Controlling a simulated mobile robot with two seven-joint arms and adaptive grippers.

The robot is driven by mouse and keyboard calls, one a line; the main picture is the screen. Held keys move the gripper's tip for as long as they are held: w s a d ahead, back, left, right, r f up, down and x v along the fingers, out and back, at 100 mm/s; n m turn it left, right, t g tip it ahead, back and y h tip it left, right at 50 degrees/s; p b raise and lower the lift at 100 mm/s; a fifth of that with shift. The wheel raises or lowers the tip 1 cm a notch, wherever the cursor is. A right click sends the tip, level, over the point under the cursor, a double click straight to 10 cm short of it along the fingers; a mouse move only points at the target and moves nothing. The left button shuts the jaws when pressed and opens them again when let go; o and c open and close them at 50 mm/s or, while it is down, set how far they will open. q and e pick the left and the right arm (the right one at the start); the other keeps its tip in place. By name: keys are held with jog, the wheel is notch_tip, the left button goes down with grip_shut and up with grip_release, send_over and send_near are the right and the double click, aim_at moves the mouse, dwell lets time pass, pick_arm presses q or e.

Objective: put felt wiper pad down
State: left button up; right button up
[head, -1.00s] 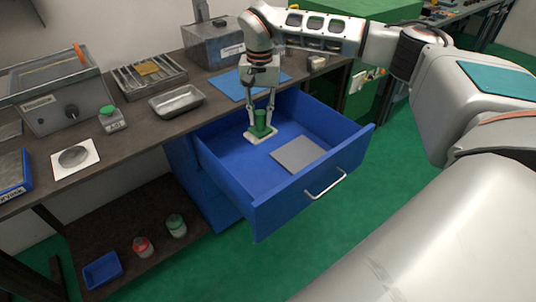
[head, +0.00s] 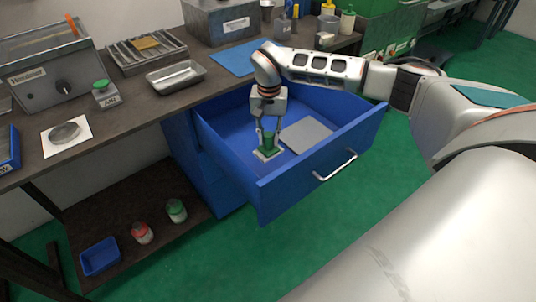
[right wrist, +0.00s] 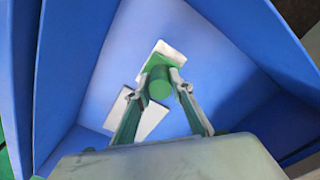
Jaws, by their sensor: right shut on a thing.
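The felt wiper pad (head: 268,147) has a green handle on a pale flat base. It is inside the open blue drawer (head: 316,170), close to the front-left wall. My right gripper (head: 269,136) points down and is shut on the green handle. In the right wrist view the green handle (right wrist: 159,83) sits between the two fingers. I cannot tell whether the base touches the drawer floor. My left gripper is not in view.
A grey flat plate (head: 307,134) lies in the drawer, right of the pad. Jars and a blue bin (head: 100,257) stand on the lower shelf.

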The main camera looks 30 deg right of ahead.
aim_at(268, 145)
notch_tip(268, 145, down, 4)
jog(key=shift+r, duration=0.1)
notch_tip(268, 145, down, 4)
jog(key=shift+f+b, duration=0.1)
jog(key=shift+b, duration=0.45)
jog(key=o, duration=1)
